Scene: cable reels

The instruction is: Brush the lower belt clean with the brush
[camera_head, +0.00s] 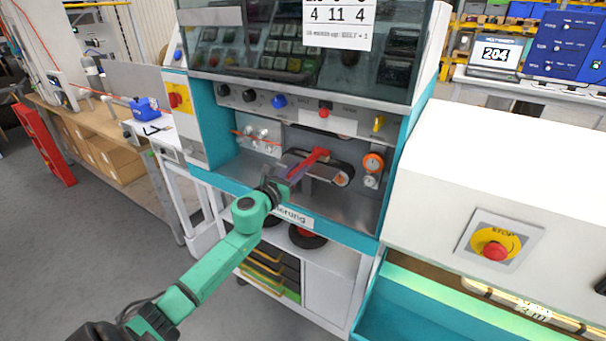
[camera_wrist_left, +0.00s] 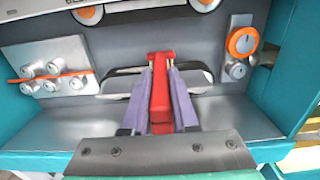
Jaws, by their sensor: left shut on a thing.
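The red brush (camera_head: 315,157) is held in my left gripper (camera_head: 298,170), inside the open bay of the teal machine. In the left wrist view the brush (camera_wrist_left: 160,100) stands between the two purple-grey fingers (camera_wrist_left: 160,75), which are shut on it. The lower belt (camera_head: 322,172) is a dark band with a roller at its right end. In the left wrist view the belt (camera_wrist_left: 200,78) runs crosswise behind the brush and fingers, which hide its middle. The brush's far end overlaps the belt; I cannot tell whether they touch. My right gripper is not in view.
A metal plate with knobs and an orange rod (camera_wrist_left: 48,75) is on the left. The bay's teal side walls and front edge surround the arm. A white machine with a stop button (camera_head: 495,250) stands right.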

